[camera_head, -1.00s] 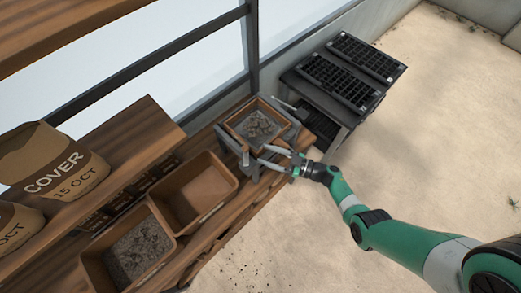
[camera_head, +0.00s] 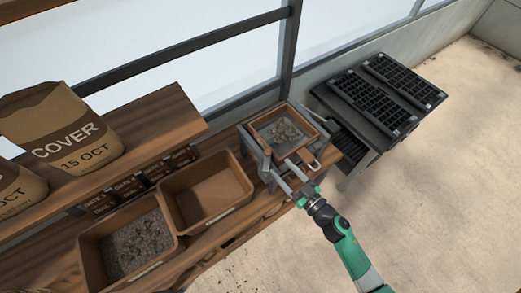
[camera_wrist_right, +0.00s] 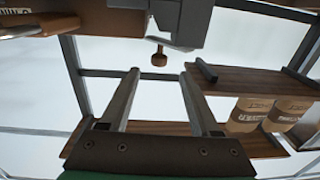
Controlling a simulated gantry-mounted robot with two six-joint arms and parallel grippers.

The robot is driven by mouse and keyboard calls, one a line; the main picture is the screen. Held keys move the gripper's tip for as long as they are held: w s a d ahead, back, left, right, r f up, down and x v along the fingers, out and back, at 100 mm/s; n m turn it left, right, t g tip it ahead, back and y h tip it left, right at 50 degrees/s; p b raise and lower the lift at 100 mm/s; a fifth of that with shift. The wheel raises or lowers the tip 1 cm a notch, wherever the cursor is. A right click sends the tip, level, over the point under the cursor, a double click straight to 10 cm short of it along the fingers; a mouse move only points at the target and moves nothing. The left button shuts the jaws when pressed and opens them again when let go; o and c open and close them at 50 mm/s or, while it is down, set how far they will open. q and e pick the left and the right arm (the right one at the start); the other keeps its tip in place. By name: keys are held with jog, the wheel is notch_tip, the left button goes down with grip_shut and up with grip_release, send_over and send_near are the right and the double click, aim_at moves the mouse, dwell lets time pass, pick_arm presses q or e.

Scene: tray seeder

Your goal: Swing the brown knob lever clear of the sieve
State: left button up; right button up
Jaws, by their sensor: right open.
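The sieve (camera_head: 302,116) is a brown-framed box with coarse grey-brown material inside, set in a grey stand on the bench. The brown knob (camera_wrist_right: 159,59) shows in the right wrist view on a short stem beside a grey block, beyond and between my fingertips. In the head view I cannot clearly pick out the knob. My right gripper (camera_head: 284,175) is at the near side of the stand, fingers pointing toward it. It is open, and its spread fingers also show in the right wrist view (camera_wrist_right: 160,82), with nothing between them. My left gripper is out of view.
An empty brown bin (camera_head: 240,187) and a bin of grey material (camera_head: 90,268) stand left of the sieve. Black cell trays (camera_head: 348,86) sit on a dark stand to the right. A shelf (camera_head: 175,112) with COVER bags (camera_head: 60,135) overhangs the left side.

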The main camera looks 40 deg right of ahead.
aim_at(267, 158)
jog(key=w+b, duration=0.1)
jog(key=w, duration=0.3)
jog(key=w+b, duration=0.1)
jog(key=w, duration=0.2)
jog(key=w+d, duration=0.1)
jog(key=w, duration=0.3)
jog(key=shift+w+r+b, duration=0.1)
jog(key=shift+w+b, duration=0.25)
jog(key=shift+b, duration=0.05)
grip_shut()
dwell(0.8)
